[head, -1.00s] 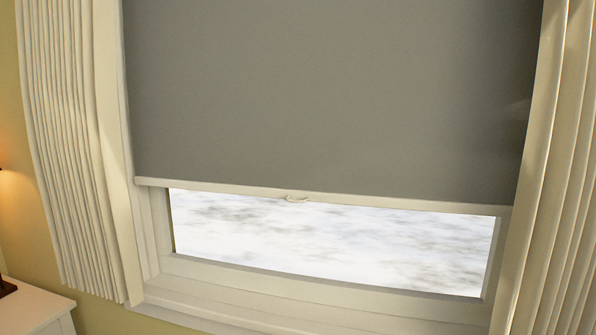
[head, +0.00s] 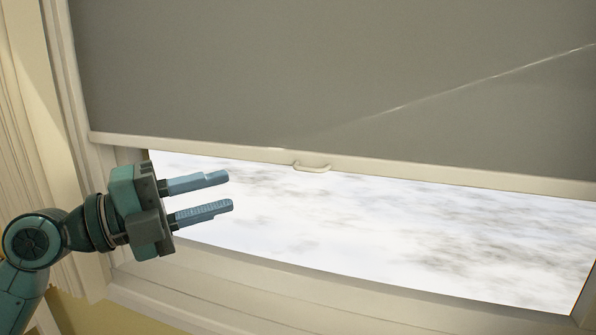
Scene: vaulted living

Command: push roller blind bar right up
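The grey roller blind (head: 330,70) hangs over the upper part of the window. Its cream bottom bar (head: 430,176) runs across the view, sloping down to the right. A small cream pull handle (head: 313,167) sits on the bar near the middle. My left gripper (head: 231,192) is in front of the lower left of the window, below the bar and left of the handle. Its two blue fingers point right and stand apart with nothing between them. It appears clear of the bar, though its depth is hard to judge. My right gripper is not in view.
The cream curtain (head: 22,140) hangs at the left edge, partly behind my arm. The window sill (head: 200,300) runs below the glass (head: 420,235). The space right of my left gripper, below the bar, is free. A thin bright streak crosses the blind.

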